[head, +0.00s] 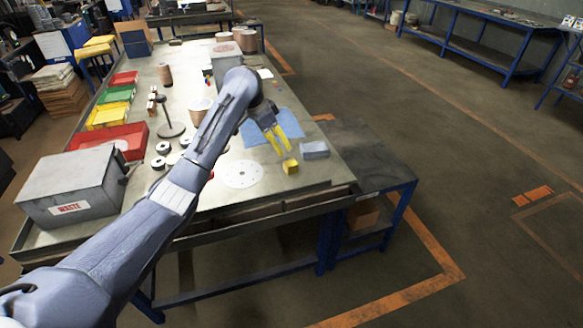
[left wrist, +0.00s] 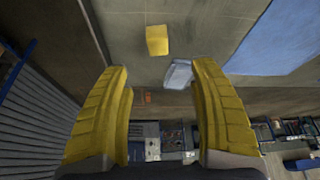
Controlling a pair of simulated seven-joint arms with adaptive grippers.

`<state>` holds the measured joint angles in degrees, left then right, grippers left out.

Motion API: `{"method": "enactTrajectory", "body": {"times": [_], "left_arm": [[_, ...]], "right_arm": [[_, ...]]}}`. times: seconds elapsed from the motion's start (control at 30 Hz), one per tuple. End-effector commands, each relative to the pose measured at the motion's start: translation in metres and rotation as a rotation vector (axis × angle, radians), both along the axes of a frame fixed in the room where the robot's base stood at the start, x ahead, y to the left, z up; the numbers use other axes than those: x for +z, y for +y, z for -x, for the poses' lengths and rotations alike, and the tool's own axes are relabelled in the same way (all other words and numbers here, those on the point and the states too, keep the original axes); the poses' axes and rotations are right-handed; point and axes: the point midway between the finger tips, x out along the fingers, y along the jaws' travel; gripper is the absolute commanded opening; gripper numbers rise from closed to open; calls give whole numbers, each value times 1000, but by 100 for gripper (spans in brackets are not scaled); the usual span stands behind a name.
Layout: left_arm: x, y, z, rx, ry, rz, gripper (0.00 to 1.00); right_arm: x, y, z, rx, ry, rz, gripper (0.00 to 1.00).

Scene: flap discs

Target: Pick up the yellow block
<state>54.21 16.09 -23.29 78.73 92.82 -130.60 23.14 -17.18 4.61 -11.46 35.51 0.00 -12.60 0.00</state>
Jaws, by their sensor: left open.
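The yellow block (head: 290,166) is a small cube on the grey table top, near its right front corner. It also shows in the left wrist view (left wrist: 157,40), at the top, beyond the fingertips. My left gripper (head: 280,137) has yellow fingers and hangs just above and behind the block in the head view. In the left wrist view its two fingers (left wrist: 160,72) are spread apart with nothing between them. The block is apart from both fingers. My right gripper is not in either view.
A grey-blue block (head: 314,150) lies just right of the yellow block. A blue cloth (head: 297,122) lies behind, and a white disc (head: 241,174) lies to the left. A grey waste box (head: 72,185) and a red bin (head: 108,138) stand at the left edge.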

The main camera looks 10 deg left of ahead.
Motion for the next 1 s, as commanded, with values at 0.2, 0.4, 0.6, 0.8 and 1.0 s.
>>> {"method": "enactTrajectory", "body": {"times": [0.2, 0.4, 0.6, 0.8, 1.0], "left_arm": [[-36, -12, -9, 0, 3, 3, 62], [-56, -18, -14, 2, 1, 0, 62], [-63, -21, -16, 1, 0, 0, 62], [-81, -28, -18, 2, 4, 2, 62], [-101, -36, -23, 2, 1, 0, 62]], "right_arm": [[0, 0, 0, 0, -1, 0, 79], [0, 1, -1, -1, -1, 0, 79], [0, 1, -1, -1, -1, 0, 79], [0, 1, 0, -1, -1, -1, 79], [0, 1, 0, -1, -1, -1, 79]]}}
